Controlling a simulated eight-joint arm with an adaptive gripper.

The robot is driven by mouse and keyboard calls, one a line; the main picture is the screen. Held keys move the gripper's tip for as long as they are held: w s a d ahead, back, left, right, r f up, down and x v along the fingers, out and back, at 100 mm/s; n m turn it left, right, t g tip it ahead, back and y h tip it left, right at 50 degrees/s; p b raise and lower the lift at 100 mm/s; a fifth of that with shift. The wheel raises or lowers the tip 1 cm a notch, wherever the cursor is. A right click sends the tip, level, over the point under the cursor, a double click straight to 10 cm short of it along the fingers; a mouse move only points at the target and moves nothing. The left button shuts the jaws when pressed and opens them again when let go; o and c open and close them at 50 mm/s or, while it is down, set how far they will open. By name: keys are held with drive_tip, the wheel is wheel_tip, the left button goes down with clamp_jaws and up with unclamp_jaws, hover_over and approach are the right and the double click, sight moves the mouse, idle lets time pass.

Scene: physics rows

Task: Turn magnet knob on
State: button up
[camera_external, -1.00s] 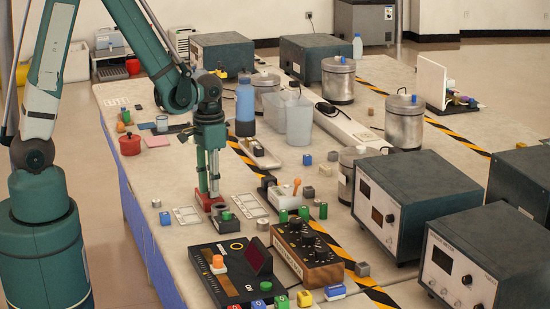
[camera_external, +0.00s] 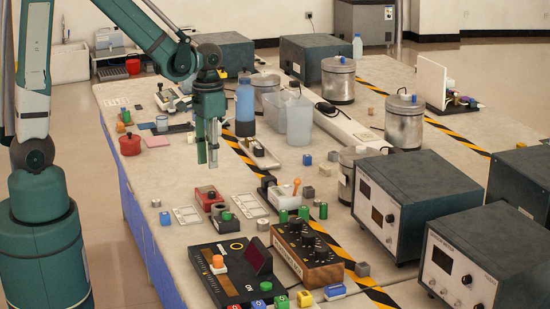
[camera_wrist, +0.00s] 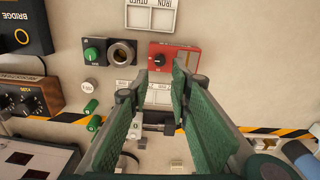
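A red box (camera_external: 207,203) with a black knob (camera_wrist: 158,60) on its face stands on the table. It also shows in the wrist view (camera_wrist: 185,65), just beyond my fingertips. Beside it is a dark box (camera_external: 224,227) with a green knob (camera_wrist: 92,54) and a round opening. I cannot read which knob is labelled magnet. My gripper (camera_external: 208,160) hangs above and behind the red box in the external view, apart from it. Its two fingers (camera_wrist: 163,75) are spread with nothing between them in the wrist view.
A wooden box with black knobs (camera_external: 308,270) and a black panel (camera_external: 220,285) lie in front. A label card (camera_external: 187,215) is left of the red box. Grey instruments (camera_external: 420,195) stand at right.

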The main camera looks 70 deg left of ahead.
drive_tip(key=shift+r, duration=1)
drive_tip(key=shift+r, duration=0.15)
drive_tip(key=s+d+r+t, duration=0.3)
drive_tip(key=s+r, duration=0.3)
drive_tip(key=r, duration=0.1)
drive_tip(key=s+d+r+m+t, duration=0.1)
drive_tip(key=s+d+r+t, duration=0.2)
drive_tip(key=s+r, duration=0.3)
drive_tip(key=shift+s+d+r+t, duration=0.2)
drive_tip(key=shift+s+r+t, duration=0.15)
drive_tip(key=shift+r+t, duration=0.3)
idle(0.3)
drive_tip(key=shift+f, duration=0.1)
idle(0.3)
wheel_tip(320, 180, down, 13)
drive_tip(key=b, duration=1.3)
